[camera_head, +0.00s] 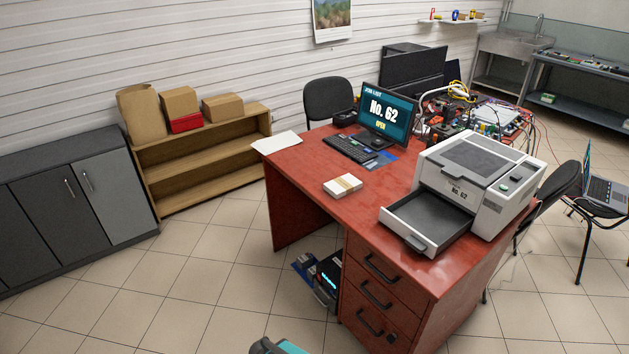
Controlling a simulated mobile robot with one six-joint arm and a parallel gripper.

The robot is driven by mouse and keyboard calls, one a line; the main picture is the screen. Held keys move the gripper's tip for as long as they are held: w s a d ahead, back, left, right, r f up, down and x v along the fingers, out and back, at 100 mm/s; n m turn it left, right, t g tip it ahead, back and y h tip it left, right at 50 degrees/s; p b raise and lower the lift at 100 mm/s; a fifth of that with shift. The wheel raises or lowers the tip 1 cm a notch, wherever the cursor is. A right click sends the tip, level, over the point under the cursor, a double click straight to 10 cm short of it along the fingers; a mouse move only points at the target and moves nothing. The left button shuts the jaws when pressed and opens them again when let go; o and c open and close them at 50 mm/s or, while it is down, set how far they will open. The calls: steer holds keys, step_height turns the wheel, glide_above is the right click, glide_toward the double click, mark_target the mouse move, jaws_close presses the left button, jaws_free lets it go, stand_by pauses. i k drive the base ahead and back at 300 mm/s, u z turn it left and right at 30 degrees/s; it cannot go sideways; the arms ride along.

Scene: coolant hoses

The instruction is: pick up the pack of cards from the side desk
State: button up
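A small white pack with a tan band (343,186) lies flat on the reddish-brown desk (310,170), near its front left edge. It looks like the pack of cards, but no print on it can be read. The desk top around the pack is bare. My gripper's fingers do not show. A teal and dark grey part of my own body cuts into the bottom edge of the view, well below and apart from the desk top.
A printer (480,170) with its tray (430,220) pulled out stands right of the pack. A keyboard (349,149) and monitor (385,113) stand behind it. Electronics (325,275) sit on the floor under the desk. Tiled floor is clear at left.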

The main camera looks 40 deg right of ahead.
mark_target(339, 187)
steer(key=u, duration=0.55)
steer(key=i, duration=1)
steer(key=u, duration=0.4)
